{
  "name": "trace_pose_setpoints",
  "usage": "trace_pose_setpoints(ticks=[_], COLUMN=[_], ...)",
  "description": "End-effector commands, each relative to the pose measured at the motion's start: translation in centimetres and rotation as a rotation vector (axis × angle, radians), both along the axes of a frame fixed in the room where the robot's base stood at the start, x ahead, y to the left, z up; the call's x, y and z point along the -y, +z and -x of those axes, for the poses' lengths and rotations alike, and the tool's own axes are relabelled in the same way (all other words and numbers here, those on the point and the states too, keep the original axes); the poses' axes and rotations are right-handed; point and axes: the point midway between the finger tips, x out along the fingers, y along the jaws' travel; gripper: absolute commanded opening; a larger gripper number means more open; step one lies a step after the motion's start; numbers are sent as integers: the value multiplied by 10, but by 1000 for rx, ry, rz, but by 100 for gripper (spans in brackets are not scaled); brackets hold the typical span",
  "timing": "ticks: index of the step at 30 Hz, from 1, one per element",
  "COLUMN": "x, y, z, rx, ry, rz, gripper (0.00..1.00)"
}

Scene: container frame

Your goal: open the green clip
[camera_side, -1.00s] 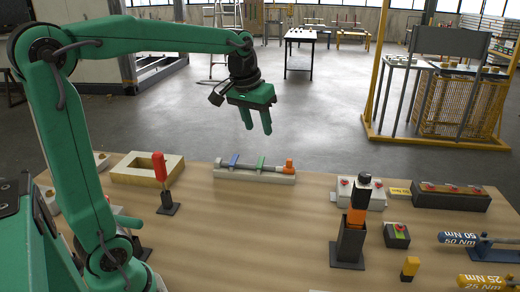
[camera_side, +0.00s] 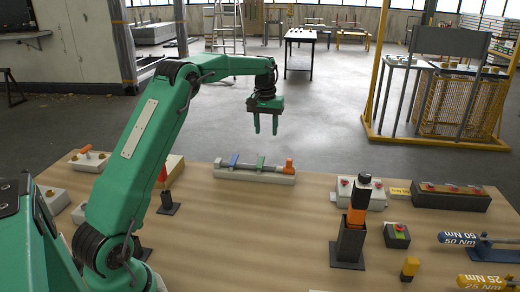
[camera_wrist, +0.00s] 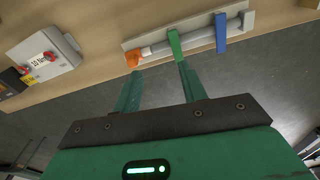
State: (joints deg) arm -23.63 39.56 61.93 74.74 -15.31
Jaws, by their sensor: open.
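The green clip (camera_side: 260,162) sits across a grey rod on a pale block (camera_side: 226,174) on the bench. In the wrist view the green clip (camera_wrist: 175,45) shows as a narrow green strip across the rod. The lower end of the clip meets the right fingertip in that picture; I cannot tell whether they touch. My gripper (camera_side: 266,130) is open and empty, above and behind the block in the side view. In the wrist view my gripper (camera_wrist: 160,72) has its two fingers spread apart, pointing toward the block.
A blue clip (camera_side: 234,159) sits on the same rod, left of the green one, and an orange end piece (camera_side: 289,166) is at the right. A red-handled tool (camera_side: 162,174) stands left. A black-and-orange device in a dark holder (camera_side: 350,240) stands right. The bench middle is bare.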

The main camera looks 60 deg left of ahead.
Motion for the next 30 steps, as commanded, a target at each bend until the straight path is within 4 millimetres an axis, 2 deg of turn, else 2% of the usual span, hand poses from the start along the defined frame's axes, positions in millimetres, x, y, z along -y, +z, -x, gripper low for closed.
trace_pose_setpoints(ticks=[1,6,12,23,30], x=[-10,-34,-49,-51,-50], y=[-12,-40,-58,-64,-82], z=[-4,-11,-14,-14,-14], rx=[-11,-40,-57,-60,-61], ry=[19,71,101,106,106], rz=[6,20,29,30,31], gripper=[42,42,42,42,42])
